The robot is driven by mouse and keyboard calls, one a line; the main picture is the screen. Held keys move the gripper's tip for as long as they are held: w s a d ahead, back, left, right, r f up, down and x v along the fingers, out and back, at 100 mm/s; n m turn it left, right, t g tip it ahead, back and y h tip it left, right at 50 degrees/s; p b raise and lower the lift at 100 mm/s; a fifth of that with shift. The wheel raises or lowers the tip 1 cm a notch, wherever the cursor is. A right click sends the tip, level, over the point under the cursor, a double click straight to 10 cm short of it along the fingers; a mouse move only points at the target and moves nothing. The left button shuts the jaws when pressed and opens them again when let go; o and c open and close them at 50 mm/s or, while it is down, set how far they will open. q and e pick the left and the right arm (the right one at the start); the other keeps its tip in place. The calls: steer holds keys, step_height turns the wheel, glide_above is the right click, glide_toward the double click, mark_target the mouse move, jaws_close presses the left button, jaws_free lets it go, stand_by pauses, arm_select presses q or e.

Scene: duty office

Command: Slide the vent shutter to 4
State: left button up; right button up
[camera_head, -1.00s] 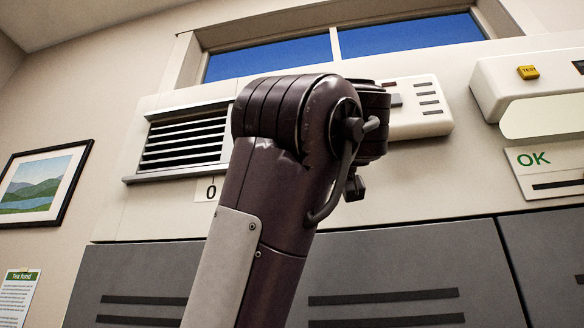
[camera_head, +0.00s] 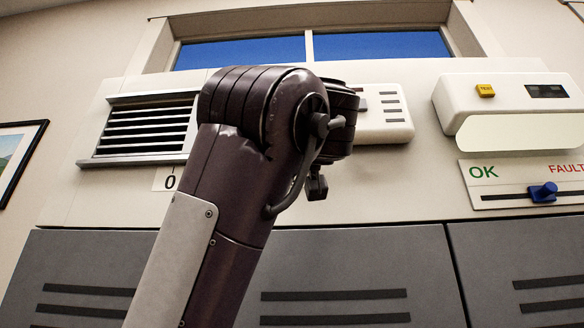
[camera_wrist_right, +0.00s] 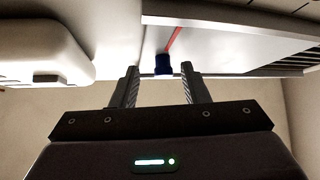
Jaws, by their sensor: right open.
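The vent (camera_head: 146,128) with dark horizontal slats is on the wall at left in the head view. A label with a 0 (camera_head: 168,178) sits under its rail; my arm hides the wall to its right, including any 4. Dark slats (camera_wrist_right: 293,56) show at right there. My right gripper (camera_wrist_right: 160,75) is open, its fingers either side of the knob in the picture; I cannot tell the depth gap. My left gripper is not in view.
A white slotted box (camera_head: 385,112) is right of my arm. Further right are a white unit with a yellow button (camera_head: 485,90) and an OK/FAULT slider with a blue knob (camera_head: 543,192). Grey lockers (camera_head: 345,270) stand below. A rounded white box (camera_wrist_right: 45,48) is at left in the wrist view.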

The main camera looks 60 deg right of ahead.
steer(key=b+v, duration=0.5)
steer(key=v, duration=0.2)
steer(key=shift+s+f, duration=0.2)
stand_by(0.4)
